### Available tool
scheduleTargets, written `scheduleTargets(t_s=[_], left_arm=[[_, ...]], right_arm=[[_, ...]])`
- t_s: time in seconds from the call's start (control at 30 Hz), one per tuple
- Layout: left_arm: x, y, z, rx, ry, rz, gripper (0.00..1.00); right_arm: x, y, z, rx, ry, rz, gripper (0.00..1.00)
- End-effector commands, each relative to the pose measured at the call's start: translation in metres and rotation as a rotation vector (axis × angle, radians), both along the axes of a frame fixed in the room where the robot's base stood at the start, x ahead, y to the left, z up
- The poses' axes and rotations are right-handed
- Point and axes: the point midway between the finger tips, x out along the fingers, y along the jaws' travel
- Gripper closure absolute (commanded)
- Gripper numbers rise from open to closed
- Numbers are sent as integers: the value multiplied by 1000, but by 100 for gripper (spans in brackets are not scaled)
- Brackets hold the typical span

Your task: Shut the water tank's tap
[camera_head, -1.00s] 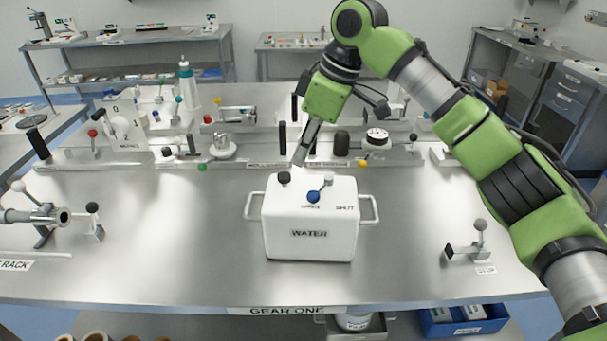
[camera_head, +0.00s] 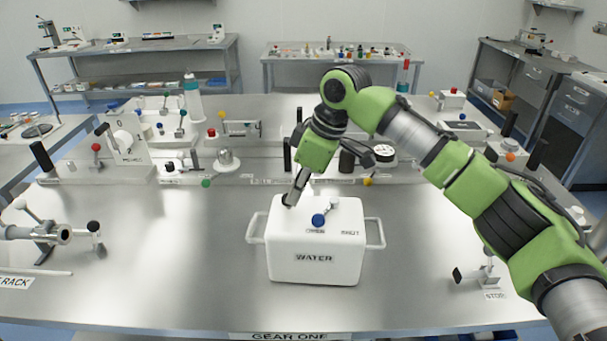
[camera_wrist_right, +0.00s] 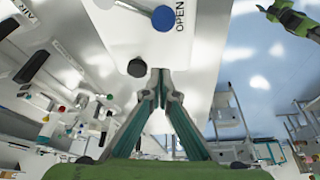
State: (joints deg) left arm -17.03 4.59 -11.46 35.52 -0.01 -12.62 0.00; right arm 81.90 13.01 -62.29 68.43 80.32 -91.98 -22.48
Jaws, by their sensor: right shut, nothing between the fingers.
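The water tank (camera_head: 345,268) is a white box with side handles, standing on the bench in the head view. Its tap is a lever with a blue knob (camera_head: 318,220) on the tank's top. The blue knob lies beside the word OPEN in the right wrist view (camera_wrist_right: 165,18). A SHUT label (camera_head: 350,233) lies to its right in the head view. My right gripper (camera_head: 290,202) is shut and empty over the tank's rear left, left of the knob and apart from it. Its fingertips (camera_wrist_right: 160,76) show beside a black cap (camera_wrist_right: 137,67) on the tank. My left gripper is not clearly seen.
Behind the tank stands a row of fixtures with levers and knobs, among them a round metal piece (camera_head: 226,160). A rack fixture (camera_head: 45,232) is at the left, and a small lever stop (camera_head: 485,272) at the right.

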Motion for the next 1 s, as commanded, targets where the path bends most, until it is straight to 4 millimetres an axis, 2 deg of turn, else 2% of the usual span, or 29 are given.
scheduleTargets(t_s=[0.03,0.13,0.23,0.43,0.63,1.0], left_arm=[[8,-1,8,-2,-12,0,60],[11,-1,14,-3,-18,0,60],[8,-1,21,-2,-14,0,60],[1,0,27,-1,-3,0,60],[-5,0,27,1,7,0,60],[-5,0,29,0,6,0,60]], right_arm=[[0,4,-9,-1,4,0,100],[2,11,-28,-2,3,0,100],[-1,-7,-28,-2,0,-2,100],[-7,-24,-33,-1,-1,0,100],[-9,-28,-36,-1,0,1,100],[-9,-29,-35,0,0,9,100]])
